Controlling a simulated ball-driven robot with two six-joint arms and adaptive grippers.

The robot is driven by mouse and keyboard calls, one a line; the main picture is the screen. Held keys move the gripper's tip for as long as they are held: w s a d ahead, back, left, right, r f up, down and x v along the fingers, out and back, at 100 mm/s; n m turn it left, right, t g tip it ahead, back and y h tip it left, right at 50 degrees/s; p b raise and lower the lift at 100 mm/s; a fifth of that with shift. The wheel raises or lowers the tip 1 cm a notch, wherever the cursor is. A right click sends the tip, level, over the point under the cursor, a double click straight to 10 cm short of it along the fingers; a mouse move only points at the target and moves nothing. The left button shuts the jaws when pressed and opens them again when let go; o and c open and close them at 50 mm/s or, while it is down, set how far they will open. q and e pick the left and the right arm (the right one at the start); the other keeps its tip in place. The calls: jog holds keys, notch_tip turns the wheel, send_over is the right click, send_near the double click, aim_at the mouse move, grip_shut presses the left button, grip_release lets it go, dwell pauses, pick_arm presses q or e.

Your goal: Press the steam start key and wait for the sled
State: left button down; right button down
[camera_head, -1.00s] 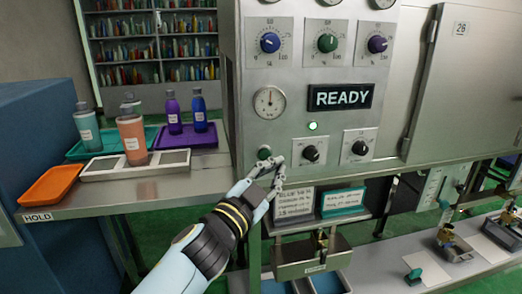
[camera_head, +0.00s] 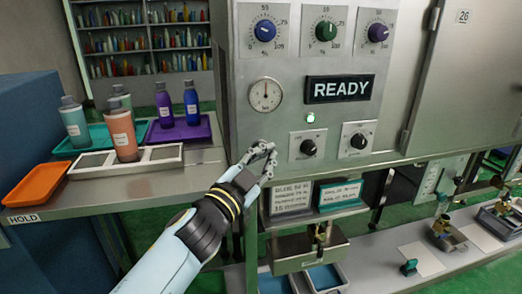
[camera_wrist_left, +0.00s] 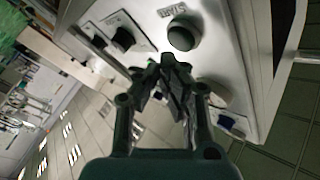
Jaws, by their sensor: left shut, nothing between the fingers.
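The grey steam control panel (camera_head: 285,60) stands in the middle of the head view, and its display (camera_head: 339,89) reads READY. My left gripper (camera_head: 262,152) is shut and empty at the panel's lower left corner, over the spot of the round key. That key is hidden behind the fingers in the head view. In the left wrist view the dark round key (camera_wrist_left: 184,33) shows just beyond the closed fingertips (camera_wrist_left: 170,62), under a small label. I cannot tell whether they touch. My right gripper is not in view. No sled can be made out for certain.
Two black knobs (camera_head: 308,147) (camera_head: 358,141) sit right of my fingers, with a lit lamp (camera_head: 310,118) above. Bottles (camera_head: 121,134) and trays (camera_head: 36,185) stand on the left shelf. A metal box (camera_head: 307,250) hangs below the panel.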

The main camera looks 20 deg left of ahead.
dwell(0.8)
pick_arm(q)
jog(key=shift+w+a, duration=0.1)
jog(key=shift+w+a, duration=0.15)
jog(key=shift+w, duration=0.1)
jog(key=shift+w, duration=0.1)
dwell(0.3)
